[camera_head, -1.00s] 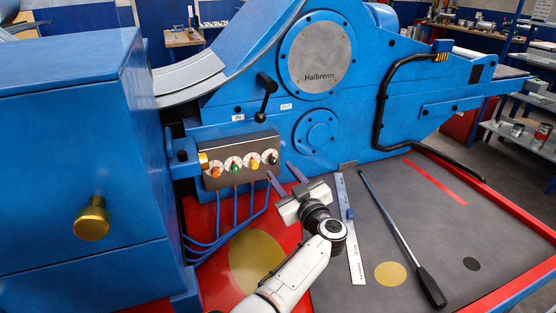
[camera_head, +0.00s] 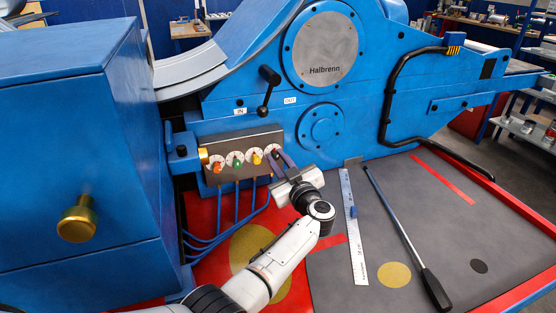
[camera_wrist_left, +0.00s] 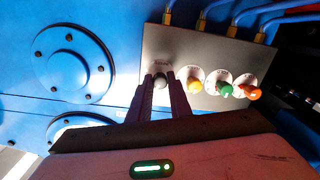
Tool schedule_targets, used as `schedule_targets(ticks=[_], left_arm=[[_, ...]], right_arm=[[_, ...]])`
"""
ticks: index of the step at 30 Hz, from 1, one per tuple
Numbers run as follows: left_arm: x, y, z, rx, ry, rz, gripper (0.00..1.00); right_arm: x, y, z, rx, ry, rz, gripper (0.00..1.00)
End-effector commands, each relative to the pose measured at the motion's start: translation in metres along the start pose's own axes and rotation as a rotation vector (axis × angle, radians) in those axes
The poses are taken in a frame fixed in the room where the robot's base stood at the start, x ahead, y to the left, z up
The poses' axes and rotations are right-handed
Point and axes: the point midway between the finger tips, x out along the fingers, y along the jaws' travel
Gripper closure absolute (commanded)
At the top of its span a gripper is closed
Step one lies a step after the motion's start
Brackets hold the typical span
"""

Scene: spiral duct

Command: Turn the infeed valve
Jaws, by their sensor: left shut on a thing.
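A grey valve panel (camera_head: 227,150) on the blue machine carries a row of knobs with white dials: orange (camera_head: 218,168), green (camera_head: 237,161), yellow (camera_head: 256,158) and black (camera_head: 275,153). The small dial lettering is too small to read, so I cannot tell which knob is the infeed valve. My left gripper (camera_head: 279,160) is at the right end of the row, shut on the black knob. In the left wrist view the two fingers (camera_wrist_left: 161,87) stand on either side of the black knob (camera_wrist_left: 160,81), hiding part of it. My right gripper is not in view.
A black-handled lever (camera_head: 268,90) stands above the panel between IN and OUT labels. Blue hoses (camera_head: 236,205) run below it. A steel ruler (camera_head: 352,230) and a long black-handled bar (camera_head: 405,235) lie on the grey deck at right. A brass knob (camera_head: 77,222) sticks out at left.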

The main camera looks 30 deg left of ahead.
Motion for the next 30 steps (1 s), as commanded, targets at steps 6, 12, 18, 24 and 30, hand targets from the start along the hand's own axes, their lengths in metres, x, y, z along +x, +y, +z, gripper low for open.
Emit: schedule_targets(ticks=[6,12,18,24,30], left_arm=[[-0.0011,-0.0001,0.0019,-0.156,-0.009,-0.004,1.00],[-0.0008,-0.0001,0.0015,-0.401,-0.017,-0.006,1.00],[-0.0003,-0.0003,0.0000,-0.495,-0.018,-0.006,1.00],[-0.0002,-0.0004,-0.0002,-0.494,-0.018,-0.006,1.00],[-0.0002,-0.0004,-0.0001,-0.492,-0.018,-0.006,0.64]], right_arm=[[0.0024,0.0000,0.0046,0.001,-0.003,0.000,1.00],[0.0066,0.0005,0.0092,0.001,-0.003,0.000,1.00],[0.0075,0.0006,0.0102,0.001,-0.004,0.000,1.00],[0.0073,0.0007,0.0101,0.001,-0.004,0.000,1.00],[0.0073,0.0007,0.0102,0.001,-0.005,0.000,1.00]])
